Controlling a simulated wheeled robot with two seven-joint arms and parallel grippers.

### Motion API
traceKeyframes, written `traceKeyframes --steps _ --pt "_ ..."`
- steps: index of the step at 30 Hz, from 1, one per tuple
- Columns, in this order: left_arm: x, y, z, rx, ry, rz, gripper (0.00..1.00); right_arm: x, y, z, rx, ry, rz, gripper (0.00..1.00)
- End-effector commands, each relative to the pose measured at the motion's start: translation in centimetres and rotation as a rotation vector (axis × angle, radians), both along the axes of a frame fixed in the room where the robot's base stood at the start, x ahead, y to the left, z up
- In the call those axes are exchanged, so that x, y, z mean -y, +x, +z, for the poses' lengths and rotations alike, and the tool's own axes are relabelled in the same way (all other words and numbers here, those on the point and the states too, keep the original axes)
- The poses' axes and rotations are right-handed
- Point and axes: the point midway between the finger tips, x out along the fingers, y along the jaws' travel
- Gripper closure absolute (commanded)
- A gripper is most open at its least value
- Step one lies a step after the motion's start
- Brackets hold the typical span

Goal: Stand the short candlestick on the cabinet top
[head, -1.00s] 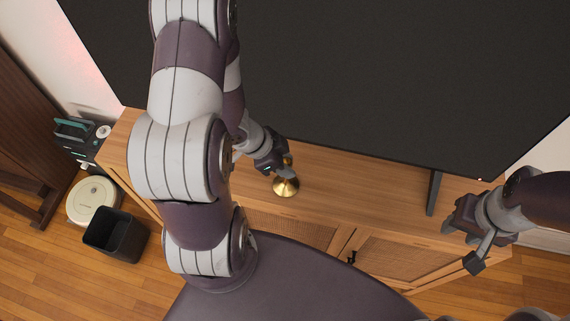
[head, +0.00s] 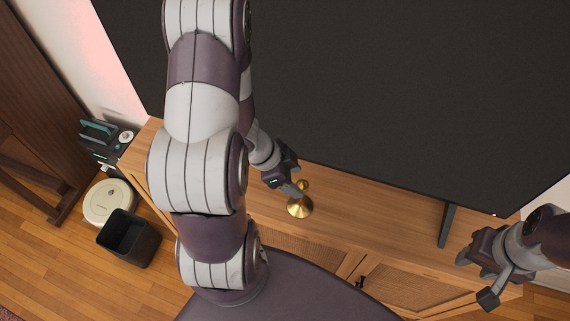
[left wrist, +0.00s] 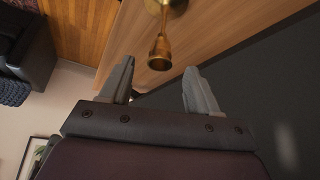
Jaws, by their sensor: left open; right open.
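The short brass candlestick (head: 300,208) stands upright on the wooden cabinet top (head: 372,208). My left gripper (head: 290,187) is open just behind it in the head view, and its fingers hide part of the stem. In the left wrist view the candlestick (left wrist: 160,52) lies just beyond and between the two open fingertips (left wrist: 158,78), with nothing between the fingers. My right gripper (head: 478,280) is open and empty near the right end of the cabinet.
A large dark television (head: 350,90) stands along the back of the cabinet, its foot (head: 447,226) on the top. A black bin (head: 128,238), a round pale robot vacuum (head: 107,202) and a dark device with a teal handle (head: 103,140) are at the left. The cabinet top between candlestick and television foot is clear.

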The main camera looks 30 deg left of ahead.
Motion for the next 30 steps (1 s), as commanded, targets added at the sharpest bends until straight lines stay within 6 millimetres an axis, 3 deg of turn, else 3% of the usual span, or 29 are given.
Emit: traceKeyframes --steps 1,4,11,14,18,20,24,27,30 --pt "-0.6 -0.4 2.1 0.001 0.001 0.004 0.38 0.0 0.0 1.5 0.0 0.0 0.0 0.57" --pt "-1.7 -1.1 4.3 0.001 0.0 0.004 0.38 0.0 0.0 2.8 0.0 0.0 0.0 0.57" --pt "-3.0 -1.9 6.7 0.002 0.009 0.008 0.38 0.0 0.0 4.0 0.0 0.0 0.0 0.57" --pt "-4.1 0.0 7.4 0.018 0.102 0.098 0.38 0.0 0.0 4.0 0.0 0.0 0.0 0.57" --pt "-5.4 3.1 10.2 0.007 0.299 0.413 0.38 0.0 0.0 3.9 0.0 0.0 0.0 0.57" --pt "-4.8 2.9 11.5 -0.039 0.333 0.559 0.38 0.0 0.0 3.9 0.0 0.0 0.0 0.57" --pt "-0.5 0.3 13.6 -0.207 0.288 0.798 0.38 0.0 0.0 3.9 0.0 0.0 0.0 0.57" --pt "2.5 -1.4 14.3 -0.313 0.229 0.871 0.38 0.0 0.0 3.9 0.0 0.0 0.0 0.57" --pt "4.0 -2.3 14.6 -0.365 0.196 0.9 0.38 0.0 0.0 3.9 0.0 0.0 0.0 0.57"
